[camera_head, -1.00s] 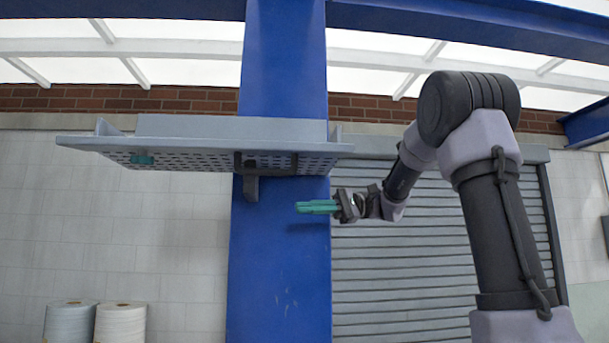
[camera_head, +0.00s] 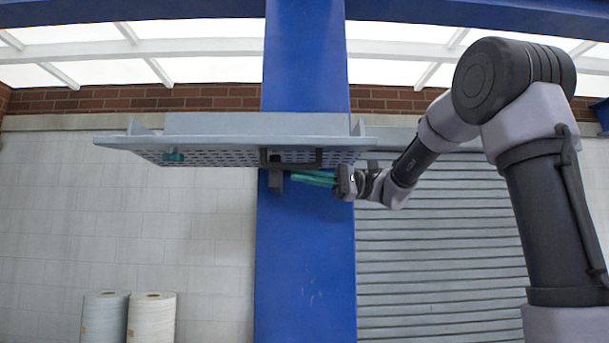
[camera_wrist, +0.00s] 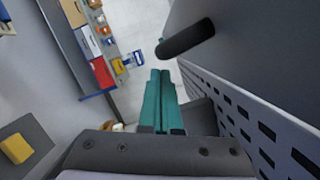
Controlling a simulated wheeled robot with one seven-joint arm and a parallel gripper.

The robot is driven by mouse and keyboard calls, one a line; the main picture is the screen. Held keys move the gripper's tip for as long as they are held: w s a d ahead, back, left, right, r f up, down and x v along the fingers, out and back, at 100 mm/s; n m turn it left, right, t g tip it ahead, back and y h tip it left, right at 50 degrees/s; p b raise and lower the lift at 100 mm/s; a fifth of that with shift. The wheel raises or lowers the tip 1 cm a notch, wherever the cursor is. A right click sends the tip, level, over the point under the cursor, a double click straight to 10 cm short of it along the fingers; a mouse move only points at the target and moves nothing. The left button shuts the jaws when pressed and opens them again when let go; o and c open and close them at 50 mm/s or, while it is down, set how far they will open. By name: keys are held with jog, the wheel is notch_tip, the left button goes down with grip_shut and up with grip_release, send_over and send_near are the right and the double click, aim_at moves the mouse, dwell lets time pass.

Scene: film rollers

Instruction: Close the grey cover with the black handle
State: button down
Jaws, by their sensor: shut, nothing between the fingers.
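The grey cover (camera_head: 225,143) stands open, jutting out nearly level from the blue pillar, with its perforated underside showing. Its black handle (camera_head: 318,160) is under the cover's right part. My gripper (camera_head: 298,178) is shut and empty, with teal fingers just below the handle and beside a dark block (camera_head: 277,182) under the cover. In the wrist view the shut fingers (camera_wrist: 160,76) point forward, and the cover (camera_wrist: 240,105) slopes along the right side. A black bar, apparently the handle (camera_wrist: 186,39), lies ahead of the fingertips. I cannot tell whether anything touches.
The blue pillar (camera_head: 305,250) stands behind the gripper. A grey shutter (camera_head: 440,260) is to the right. White rolls (camera_head: 151,318) stand at lower left. The wrist view shows shelves with coloured boxes (camera_wrist: 103,72). The space below the cover is clear at left.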

jog(key=shift+s+r, duration=0.2)
jog(key=shift+s, duration=0.25)
jog(key=shift+s+m, duration=0.2)
jog(key=shift+m, duration=0.2)
